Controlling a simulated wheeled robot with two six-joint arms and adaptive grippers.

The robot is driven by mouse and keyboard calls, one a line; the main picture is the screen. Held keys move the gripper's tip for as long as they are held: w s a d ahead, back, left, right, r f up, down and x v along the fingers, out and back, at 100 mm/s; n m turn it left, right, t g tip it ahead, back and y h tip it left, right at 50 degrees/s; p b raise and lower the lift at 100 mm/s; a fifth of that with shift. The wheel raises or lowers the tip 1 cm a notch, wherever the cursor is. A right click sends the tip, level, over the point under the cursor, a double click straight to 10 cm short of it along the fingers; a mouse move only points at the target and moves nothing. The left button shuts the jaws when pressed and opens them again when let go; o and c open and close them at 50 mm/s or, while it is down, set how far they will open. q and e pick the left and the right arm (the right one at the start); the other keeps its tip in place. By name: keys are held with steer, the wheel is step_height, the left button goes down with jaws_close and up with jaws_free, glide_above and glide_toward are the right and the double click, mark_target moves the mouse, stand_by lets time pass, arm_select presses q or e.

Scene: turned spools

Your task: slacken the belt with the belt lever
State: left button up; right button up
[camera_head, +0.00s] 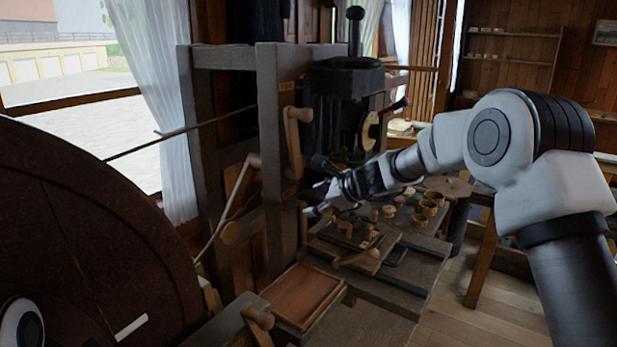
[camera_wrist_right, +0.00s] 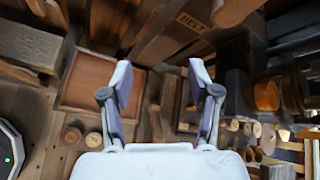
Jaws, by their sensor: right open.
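My right gripper (camera_head: 317,198) is open and empty, in front of the dark machine post (camera_head: 272,150). In the right wrist view its two fingers (camera_wrist_right: 160,78) stand apart with nothing between them. A plate reading BELT (camera_wrist_right: 196,22) is on the post ahead. A wooden lever with a round knob (camera_head: 294,140) stands on the post, above and left of the gripper, apart from it. A second long wooden lever (camera_head: 240,192) slants down farther left. I cannot tell for certain which is the belt lever. My left gripper is not in view.
A large dark red wheel (camera_head: 90,240) fills the left. A shallow wooden tray (camera_head: 298,296) lies below the gripper. A bench (camera_head: 420,258) with several small turned cups and pieces is to its right. The dark machine head (camera_head: 345,85) stands behind.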

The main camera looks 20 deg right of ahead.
mark_target(310, 115)
steer(key=r+t, duration=0.1)
steer(key=r, duration=0.6)
steer(key=d+r+t+p, duration=0.1)
steer(key=r, duration=0.6)
steer(key=d+r+t, duration=0.1)
steer(key=r, duration=0.6)
steer(key=shift+w+r+p, duration=0.2)
steer(key=shift+w+p, duration=0.05)
steer(key=shift+p, duration=0.15)
steer(key=p+x, duration=0.1)
steer(key=x, duration=0.1)
steer(key=p+x, duration=0.1)
steer(key=x, duration=0.2)
steer(key=p+x, duration=0.1)
steer(key=x, duration=0.1)
steer(key=shift+w+d+f, duration=0.15)
steer(key=shift+w+f, duration=0.15)
steer(key=shift+w, duration=0.05)
steer(key=shift+s+r, duration=0.15)
steer(key=shift+s, duration=0.2)
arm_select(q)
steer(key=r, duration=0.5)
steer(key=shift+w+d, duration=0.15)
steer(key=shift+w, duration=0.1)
arm_select(e)
jaws_close()
